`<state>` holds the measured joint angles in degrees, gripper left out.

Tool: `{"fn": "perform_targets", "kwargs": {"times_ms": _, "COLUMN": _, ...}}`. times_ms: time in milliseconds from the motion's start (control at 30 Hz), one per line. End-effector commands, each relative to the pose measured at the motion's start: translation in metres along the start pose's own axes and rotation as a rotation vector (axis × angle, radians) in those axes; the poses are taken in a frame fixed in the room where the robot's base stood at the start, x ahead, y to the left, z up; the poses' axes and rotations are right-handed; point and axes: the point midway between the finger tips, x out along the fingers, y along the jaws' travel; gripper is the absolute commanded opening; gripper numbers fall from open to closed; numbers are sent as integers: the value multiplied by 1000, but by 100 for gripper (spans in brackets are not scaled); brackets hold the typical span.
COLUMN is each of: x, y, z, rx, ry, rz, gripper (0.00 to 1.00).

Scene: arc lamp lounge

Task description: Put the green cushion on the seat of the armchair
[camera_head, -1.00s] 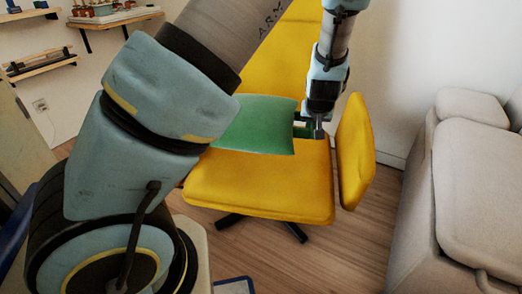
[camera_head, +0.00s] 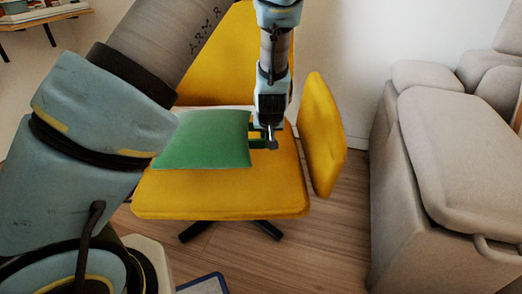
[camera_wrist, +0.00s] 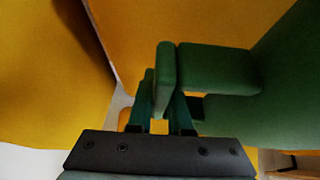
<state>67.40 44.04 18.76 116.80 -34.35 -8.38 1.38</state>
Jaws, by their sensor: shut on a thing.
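The green cushion (camera_head: 205,141) is over the seat of the yellow armchair (camera_head: 225,198) in the head view. I cannot tell for sure whether its underside touches the seat. My gripper (camera_head: 259,140) is at the cushion's right edge, shut on a green tab there. In the wrist view my gripper (camera_wrist: 162,112) closes around the green tab, with the cushion (camera_wrist: 270,90) to the right and yellow upholstery (camera_wrist: 200,20) beyond. The left part of the cushion is partly hidden behind my arm.
The chair's backrest (camera_head: 215,60) rises behind the cushion, and an armrest pad (camera_head: 320,135) stands close to the right of my gripper. A grey sofa (camera_head: 450,170) is farther right. A blue-edged object (camera_head: 205,284) lies on the wooden floor in front.

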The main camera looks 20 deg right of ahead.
Motion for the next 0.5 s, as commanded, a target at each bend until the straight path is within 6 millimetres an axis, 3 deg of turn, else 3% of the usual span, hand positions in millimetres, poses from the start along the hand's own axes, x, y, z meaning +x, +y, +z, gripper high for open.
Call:
{"fn": "perform_targets", "kwargs": {"times_ms": 333, "x": 33, "y": 0, "z": 21, "rx": 1, "ry": 0, "rz": -1, "gripper": 0}}
{"fn": "perform_targets", "kwargs": {"times_ms": 500, "x": 35, "y": 1, "z": 22, "rx": 1, "ry": 2, "rz": 1, "gripper": 0}}
